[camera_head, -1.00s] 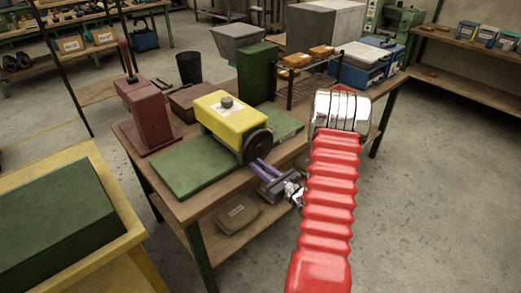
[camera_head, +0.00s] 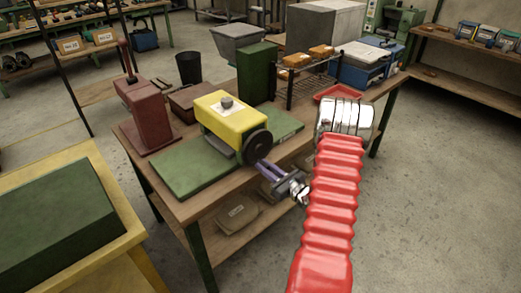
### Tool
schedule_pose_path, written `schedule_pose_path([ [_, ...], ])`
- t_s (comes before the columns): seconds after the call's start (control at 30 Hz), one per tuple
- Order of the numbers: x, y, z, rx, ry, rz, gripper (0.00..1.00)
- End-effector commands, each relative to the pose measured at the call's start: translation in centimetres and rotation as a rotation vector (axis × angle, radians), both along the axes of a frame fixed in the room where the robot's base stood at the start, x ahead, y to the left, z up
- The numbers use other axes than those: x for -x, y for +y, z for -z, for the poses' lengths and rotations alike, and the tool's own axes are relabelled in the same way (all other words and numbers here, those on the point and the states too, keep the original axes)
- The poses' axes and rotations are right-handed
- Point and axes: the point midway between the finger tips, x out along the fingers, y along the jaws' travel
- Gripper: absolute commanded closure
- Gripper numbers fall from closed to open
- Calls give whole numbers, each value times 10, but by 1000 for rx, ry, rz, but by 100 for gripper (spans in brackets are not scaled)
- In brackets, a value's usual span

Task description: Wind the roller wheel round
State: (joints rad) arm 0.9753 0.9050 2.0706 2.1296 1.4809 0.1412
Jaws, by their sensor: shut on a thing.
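The yellow roller machine (camera_head: 222,109) stands on a green base plate (camera_head: 186,172) on the wooden workbench. Its black roller wheel (camera_head: 258,147) is on the end facing right and front. My gripper (camera_head: 262,166) reaches in from the lower right, with its purple fingers at the lower rim of the wheel. The fingers are shut on a part of the wheel. That part is hidden by the fingers, so I cannot tell whether it is a handle or the rim. My red ribbed arm covers the right part of the bench.
A dark red machine with a lever (camera_head: 147,115) stands left of the roller machine. A green block (camera_head: 257,72) and a wire rack (camera_head: 302,80) stand behind it. A red tray (camera_head: 336,93) lies near my arm. A yellow-edged table (camera_head: 97,262) is at front left.

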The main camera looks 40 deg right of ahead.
Motion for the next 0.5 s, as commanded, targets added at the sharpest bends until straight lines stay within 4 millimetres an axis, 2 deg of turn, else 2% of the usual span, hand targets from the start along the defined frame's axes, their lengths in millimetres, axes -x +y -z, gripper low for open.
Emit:
schedule_pose_path([
  [0.5, 1, -9, 2, -1, 2, 4, 100],
])
